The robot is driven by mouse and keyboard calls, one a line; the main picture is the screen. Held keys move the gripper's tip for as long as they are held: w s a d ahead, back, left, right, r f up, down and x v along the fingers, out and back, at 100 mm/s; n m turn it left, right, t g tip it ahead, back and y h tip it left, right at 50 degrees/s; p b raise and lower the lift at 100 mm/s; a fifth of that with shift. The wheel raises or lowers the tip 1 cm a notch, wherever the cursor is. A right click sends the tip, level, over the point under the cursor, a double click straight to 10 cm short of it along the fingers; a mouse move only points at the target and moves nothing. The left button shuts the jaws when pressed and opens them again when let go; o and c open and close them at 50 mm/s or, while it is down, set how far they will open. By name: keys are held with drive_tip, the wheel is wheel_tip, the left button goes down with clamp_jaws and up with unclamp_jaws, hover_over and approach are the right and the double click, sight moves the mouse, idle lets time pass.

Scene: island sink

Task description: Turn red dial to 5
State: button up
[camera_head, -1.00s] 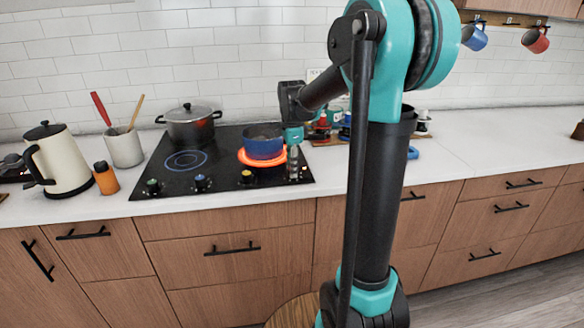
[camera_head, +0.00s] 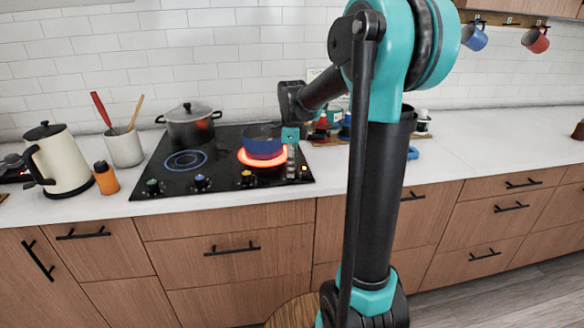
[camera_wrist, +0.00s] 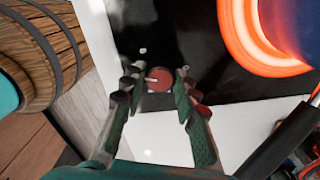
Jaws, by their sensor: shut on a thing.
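The red dial (camera_wrist: 159,79) is at the front edge of the black cooktop in the wrist view. A short pale mark shows on its left side. I cannot read its number. My gripper (camera_wrist: 157,84) points down with its two fingers on either side of the dial, shut on it. In the head view my gripper (camera_head: 292,182) is at the right front of the cooktop (camera_head: 220,181), and the dial is hidden behind it.
A blue pot (camera_head: 262,146) sits on a glowing orange burner (camera_head: 246,160) close beside my gripper. Yellow (camera_head: 247,177), blue (camera_head: 201,182) and green (camera_head: 153,187) dials line the front edge to the left. A grey lidded pot (camera_head: 190,128) stands at the back left.

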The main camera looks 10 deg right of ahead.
drive_tip(key=o, duration=1.2)
drive_tip(key=shift+c, duration=0.2)
wheel_tip(320, 180, up, 12)
